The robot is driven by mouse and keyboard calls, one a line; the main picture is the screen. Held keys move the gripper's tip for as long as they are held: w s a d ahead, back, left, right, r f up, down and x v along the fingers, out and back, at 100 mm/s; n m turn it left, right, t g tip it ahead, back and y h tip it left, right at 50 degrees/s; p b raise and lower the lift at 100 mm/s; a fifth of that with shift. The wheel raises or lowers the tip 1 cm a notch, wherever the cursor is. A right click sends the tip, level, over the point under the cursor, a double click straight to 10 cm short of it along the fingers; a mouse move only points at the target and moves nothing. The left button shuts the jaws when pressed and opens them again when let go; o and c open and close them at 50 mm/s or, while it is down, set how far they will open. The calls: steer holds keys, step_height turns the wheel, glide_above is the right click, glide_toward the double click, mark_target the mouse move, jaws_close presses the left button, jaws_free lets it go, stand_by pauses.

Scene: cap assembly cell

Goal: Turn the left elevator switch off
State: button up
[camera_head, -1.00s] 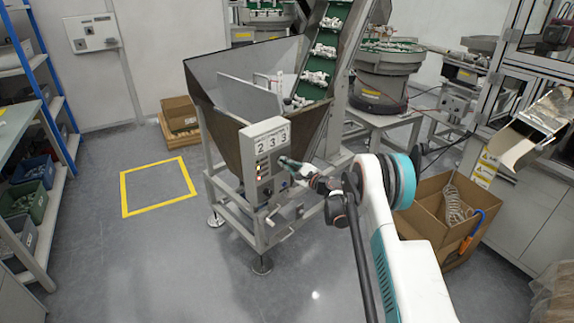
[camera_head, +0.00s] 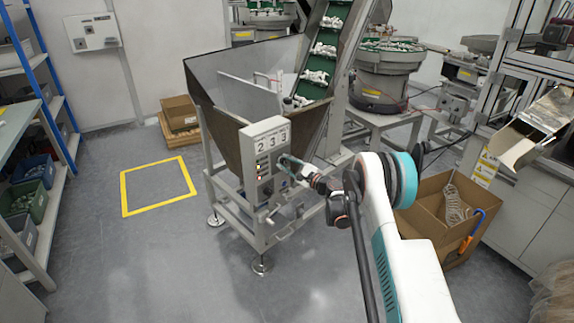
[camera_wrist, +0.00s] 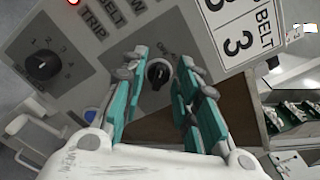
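The grey control box (camera_head: 265,150) on the front of the hopper carries the switches. In the wrist view its panel (camera_wrist: 118,52) shows at a tilt, with a black rotary knob (camera_wrist: 159,73) between my fingers. A larger black dial (camera_wrist: 42,66) with a scale sits to the left. My gripper (camera_wrist: 164,62) is open, its teal fingers on either side of the small knob; whether they touch it is not clear. In the head view my gripper (camera_head: 284,160) is at the right part of the box's front face. The knob's label is partly hidden by a finger.
A red lamp (camera_wrist: 73,2) is lit on the panel, and a blue button (camera_wrist: 90,115) sits lower down. The hopper (camera_head: 225,85) and conveyor (camera_head: 325,50) stand behind the box. A cardboard box (camera_head: 420,205) is right of my arm.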

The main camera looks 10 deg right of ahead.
steer(key=v, duration=1.1)
steer(key=shift+s, duration=0.25)
steer(key=shift+d, duration=0.1)
steer(key=s+a+r+n+g+h, duration=0.25)
steer(key=s+a+r+n, duration=0.25)
steer(key=s+r, duration=0.4)
steer(key=s+a+r+n+g+h, duration=0.1)
steer(key=s+a+r+n+g, duration=0.35)
steer(key=r, duration=0.65)
steer(key=s+r+n+h, duration=0.3)
steer(key=s+n, duration=0.3)
steer(key=s, duration=1.4)
steer(key=s+d+f+n+h, duration=0.1)
steer(key=s+n, duration=0.1)
steer(key=s, duration=0.6)
steer(key=s+d+f+n+g+h, duration=0.1)
steer(key=s+d+f+n+h, duration=0.1)
steer(key=s, duration=0.6)
steer(key=shift+d+n, duration=0.25)
steer(key=shift+n, duration=0.2)
